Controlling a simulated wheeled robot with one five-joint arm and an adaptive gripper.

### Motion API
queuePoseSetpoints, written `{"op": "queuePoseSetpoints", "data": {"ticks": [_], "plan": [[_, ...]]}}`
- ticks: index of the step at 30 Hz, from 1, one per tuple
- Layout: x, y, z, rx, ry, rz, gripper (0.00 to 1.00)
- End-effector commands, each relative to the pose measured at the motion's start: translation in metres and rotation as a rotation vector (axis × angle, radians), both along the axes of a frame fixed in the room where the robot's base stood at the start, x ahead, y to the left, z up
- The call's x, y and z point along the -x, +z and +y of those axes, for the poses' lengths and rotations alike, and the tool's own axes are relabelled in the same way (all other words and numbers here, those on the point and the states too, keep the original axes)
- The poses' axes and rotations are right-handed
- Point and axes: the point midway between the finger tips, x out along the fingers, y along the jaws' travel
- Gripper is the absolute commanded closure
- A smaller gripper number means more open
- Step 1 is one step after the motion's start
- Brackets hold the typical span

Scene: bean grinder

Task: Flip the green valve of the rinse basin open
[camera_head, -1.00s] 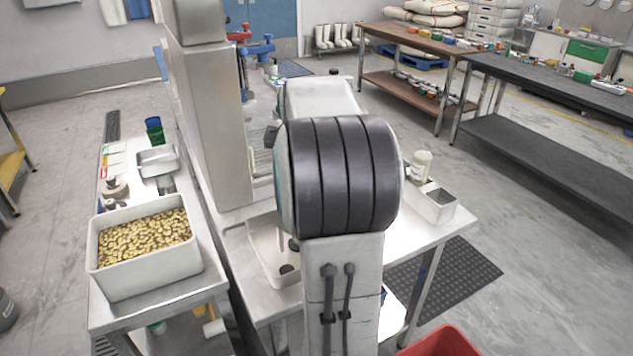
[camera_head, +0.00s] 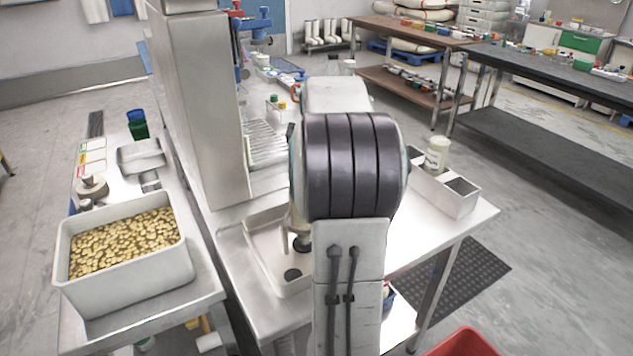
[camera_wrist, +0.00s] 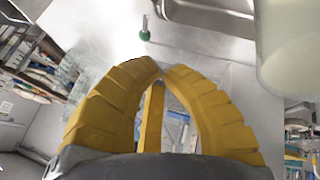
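A green ball-shaped knob (camera_wrist: 145,35) on a short metal stem shows at the top middle of the wrist view. It stands out against a pale surface, beside the rim of a metal basin (camera_wrist: 212,18). I take the knob to be the green valve; I cannot pick it out in the head view. In the head view my arm hides the gripper.
A bin of beans (camera_head: 125,245) stands on the left cart. A pale tray (camera_head: 266,262) lies on the steel table left of my arm. A white bottle (camera_head: 436,155) and an open bin (camera_head: 459,196) stand right. A translucent container (camera_wrist: 288,45) fills the wrist view's upper right.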

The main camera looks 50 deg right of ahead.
Motion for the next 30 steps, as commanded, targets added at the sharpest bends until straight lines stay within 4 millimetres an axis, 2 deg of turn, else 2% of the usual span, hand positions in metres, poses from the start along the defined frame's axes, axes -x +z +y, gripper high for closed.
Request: {"op": "queuePoseSetpoints", "data": {"ticks": [7, 21, 30], "plan": [[-0.006, -0.018, -0.007, -0.001, 0.0, 0.002, 1.0], [-0.032, -0.071, -0.032, 0.0, 0.0, 0.001, 1.0], [-0.039, -0.086, -0.039, 0.001, 0.0, 0.0, 1.0]]}}
